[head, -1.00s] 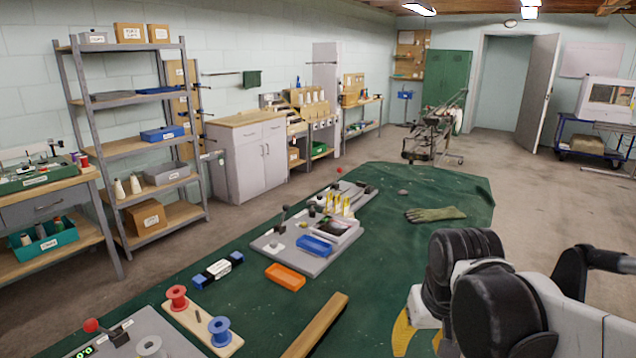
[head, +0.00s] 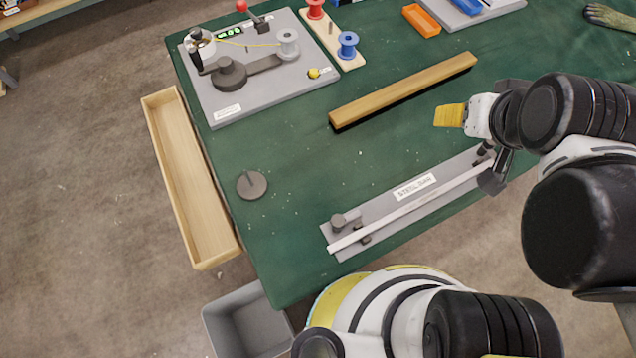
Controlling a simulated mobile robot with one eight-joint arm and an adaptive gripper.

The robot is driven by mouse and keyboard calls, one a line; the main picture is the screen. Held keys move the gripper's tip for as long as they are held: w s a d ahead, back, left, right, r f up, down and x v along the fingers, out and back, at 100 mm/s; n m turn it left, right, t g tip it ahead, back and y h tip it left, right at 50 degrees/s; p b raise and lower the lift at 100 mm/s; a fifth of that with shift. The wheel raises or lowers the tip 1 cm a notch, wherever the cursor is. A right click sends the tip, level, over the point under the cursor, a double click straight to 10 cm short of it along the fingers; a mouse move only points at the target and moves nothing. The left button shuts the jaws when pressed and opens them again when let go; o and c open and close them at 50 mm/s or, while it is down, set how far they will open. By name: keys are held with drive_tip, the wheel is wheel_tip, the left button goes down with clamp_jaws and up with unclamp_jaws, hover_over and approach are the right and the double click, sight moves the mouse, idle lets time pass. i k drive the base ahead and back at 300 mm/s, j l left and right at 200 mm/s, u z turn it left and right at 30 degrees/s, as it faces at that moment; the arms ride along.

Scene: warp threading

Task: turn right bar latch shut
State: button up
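A grey fixture plate (head: 375,213) with a white label lies near the table's front edge. A long pale bar (head: 425,205) lies along it. At its left end is a dark latch with a round knob (head: 340,220); a dark part shows under the bar beside it. The right latch (head: 484,150) shows as a small dark piece at the plate's right end, mostly hidden by my gripper. Its angle is unclear. My gripper (head: 494,182) is over the bar's right end, next to the latch. Its fingers are dark and overlap, so I cannot tell the opening or contact.
A wooden beam (head: 405,90) lies behind the fixture. A grey machine board (head: 255,85) is at the back left, with red and blue spools (head: 347,45) beside it. A dark disc (head: 252,184) lies left. A wooden trough (head: 185,175) and grey bin (head: 245,325) stand off the table edge.

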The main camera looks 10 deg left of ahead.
sight(338, 221)
drive_tip(key=u, duration=1.25)
drive_tip(key=k+j, duration=0.1)
drive_tip(key=k, duration=0.3)
drive_tip(key=j+z, duration=0.05)
